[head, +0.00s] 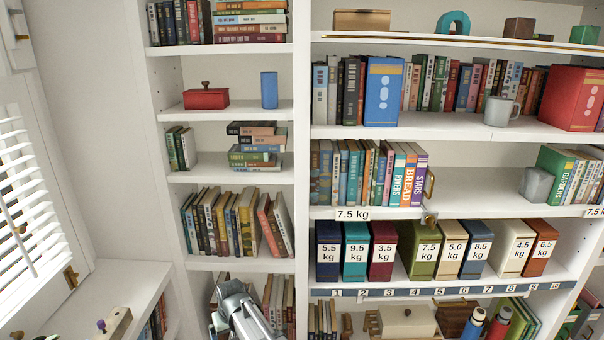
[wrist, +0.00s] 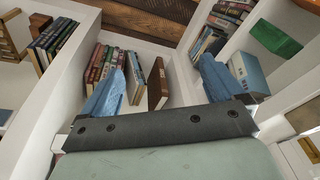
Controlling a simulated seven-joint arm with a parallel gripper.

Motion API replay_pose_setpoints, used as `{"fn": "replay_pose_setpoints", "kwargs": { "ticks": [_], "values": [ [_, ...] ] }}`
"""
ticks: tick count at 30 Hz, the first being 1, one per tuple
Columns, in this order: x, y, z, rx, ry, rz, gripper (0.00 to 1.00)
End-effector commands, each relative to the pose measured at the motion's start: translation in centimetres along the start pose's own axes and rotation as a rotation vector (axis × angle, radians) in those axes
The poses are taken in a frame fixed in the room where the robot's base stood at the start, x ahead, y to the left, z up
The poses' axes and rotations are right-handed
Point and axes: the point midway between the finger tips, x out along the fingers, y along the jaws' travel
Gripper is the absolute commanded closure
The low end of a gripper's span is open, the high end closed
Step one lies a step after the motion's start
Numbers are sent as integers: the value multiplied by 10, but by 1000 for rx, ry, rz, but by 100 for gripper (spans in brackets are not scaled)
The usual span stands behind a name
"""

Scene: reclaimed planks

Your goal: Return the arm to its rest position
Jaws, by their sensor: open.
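My gripper (wrist: 163,85) shows in the wrist view with its two blue fingers wide apart. Nothing is held between them. Beyond the fingers stand several books (wrist: 103,62) and a brown book (wrist: 157,84), apart from the fingers as far as I can tell. In the head view, a grey-white part of my arm (head: 244,312) shows at the bottom, in front of the lower left shelf. The gripper's fingertips cannot be made out in that view.
White bookshelves surround the arm. Numbered weight boxes (head: 423,250) stand on a shelf at right, above a numbered strip (head: 440,291). A window blind (head: 22,200) is at far left. Open floor space is not visible.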

Motion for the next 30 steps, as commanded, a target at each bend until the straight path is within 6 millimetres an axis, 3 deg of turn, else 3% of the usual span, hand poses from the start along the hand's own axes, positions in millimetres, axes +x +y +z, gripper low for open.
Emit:
{"fn": "replay_pose_setpoints", "kwargs": {
  "ticks": [1, 6, 15, 21, 30],
  "values": [
    [2, 27, 16, 34, -9, 10, 5],
    [10, 99, 58, 129, -37, 38, 5],
    [16, 204, 149, 299, -90, 78, 5],
    [16, 254, 211, 404, -123, 96, 5],
    [14, 292, 275, 506, -157, 110, 5]
  ]
}}
